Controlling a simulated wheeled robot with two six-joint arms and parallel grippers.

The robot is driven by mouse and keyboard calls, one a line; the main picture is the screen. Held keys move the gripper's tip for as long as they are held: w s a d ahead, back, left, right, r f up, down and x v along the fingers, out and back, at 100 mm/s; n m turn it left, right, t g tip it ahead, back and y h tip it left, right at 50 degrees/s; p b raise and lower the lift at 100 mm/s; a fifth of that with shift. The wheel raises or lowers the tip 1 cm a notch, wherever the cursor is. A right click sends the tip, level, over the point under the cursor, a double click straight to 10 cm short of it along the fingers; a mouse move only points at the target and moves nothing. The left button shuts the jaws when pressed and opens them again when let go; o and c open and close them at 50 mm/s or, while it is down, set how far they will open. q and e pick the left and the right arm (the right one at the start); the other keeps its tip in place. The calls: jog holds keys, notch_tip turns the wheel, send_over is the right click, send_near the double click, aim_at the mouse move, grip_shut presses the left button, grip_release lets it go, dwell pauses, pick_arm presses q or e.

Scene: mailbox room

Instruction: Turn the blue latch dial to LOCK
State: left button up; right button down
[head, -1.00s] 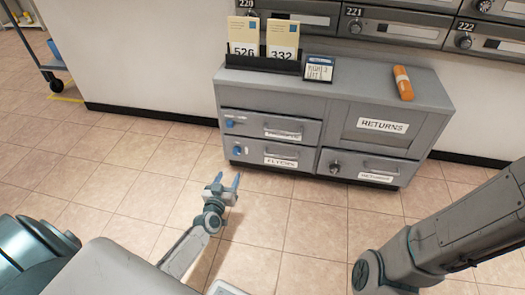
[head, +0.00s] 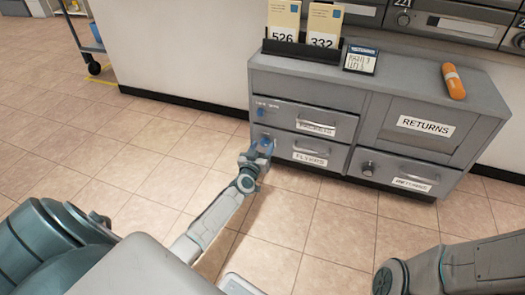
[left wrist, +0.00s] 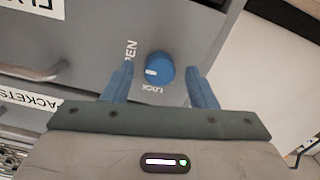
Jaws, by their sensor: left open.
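The blue latch dial (left wrist: 160,67) shows in the left wrist view between the two fingers of my left gripper (left wrist: 160,85). A gap is visible on both sides of it. Its white mark is on its left side, between the printed words OPEN at upper left and LOCK below. In the head view my left gripper (head: 262,148) is open in front of the left end of the lower left drawer, largely hiding its dial. Another blue dial (head: 260,112) sits on the drawer above. My right gripper is out of view.
The grey cabinet (head: 378,83) also has a RETURNS door (head: 414,140) and a dark knob (head: 367,168) on a lower right drawer. Open tiled floor lies in front.

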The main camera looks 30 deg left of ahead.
pick_arm(q)
jog(key=shift+w+a, duration=0.1)
jog(key=shift+w, duration=0.15)
jog(key=c, duration=1)
